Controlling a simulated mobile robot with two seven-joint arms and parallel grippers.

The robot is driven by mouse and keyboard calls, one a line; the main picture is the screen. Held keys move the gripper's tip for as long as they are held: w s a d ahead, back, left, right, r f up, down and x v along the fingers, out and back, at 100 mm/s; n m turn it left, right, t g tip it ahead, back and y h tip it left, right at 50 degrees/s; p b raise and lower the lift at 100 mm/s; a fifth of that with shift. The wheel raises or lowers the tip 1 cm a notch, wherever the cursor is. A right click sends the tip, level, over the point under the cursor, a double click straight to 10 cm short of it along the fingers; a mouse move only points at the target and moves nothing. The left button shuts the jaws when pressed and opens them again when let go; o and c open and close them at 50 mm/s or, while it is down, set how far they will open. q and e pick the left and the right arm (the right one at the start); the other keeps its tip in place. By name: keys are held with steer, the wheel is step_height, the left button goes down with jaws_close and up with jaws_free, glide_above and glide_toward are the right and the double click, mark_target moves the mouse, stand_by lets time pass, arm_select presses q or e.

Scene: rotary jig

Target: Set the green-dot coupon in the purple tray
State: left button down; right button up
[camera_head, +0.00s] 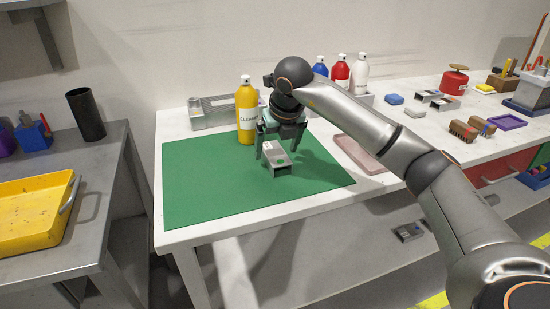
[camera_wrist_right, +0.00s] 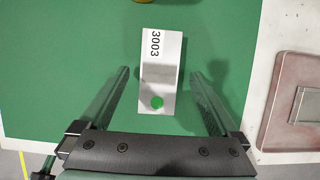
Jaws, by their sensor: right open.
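The green-dot coupon (camera_head: 272,152) is a silver, box-like piece on the green mat (camera_head: 205,190). In the right wrist view the coupon (camera_wrist_right: 160,72) shows its number 3003 and a green dot at the end nearer my gripper. My right gripper (camera_head: 277,148) is open above the coupon, with one finger on each side. In the wrist view both fingers stand apart from its long edges. The purple tray (camera_head: 508,128) lies far right on the white table. My left gripper is not in view.
A yellow cleaner bottle (camera_head: 246,118) stands close behind my right gripper. A pinkish tray (camera_head: 360,152) lies right of the mat; in the wrist view it holds a grey plate (camera_wrist_right: 308,106). Brown blocks (camera_head: 463,131) sit before the purple tray. The mat's front left is clear.

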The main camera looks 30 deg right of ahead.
steer(key=shift+w+f, duration=0.25)
steer(key=shift+f, duration=0.35)
jaws_close()
stand_by(0.4)
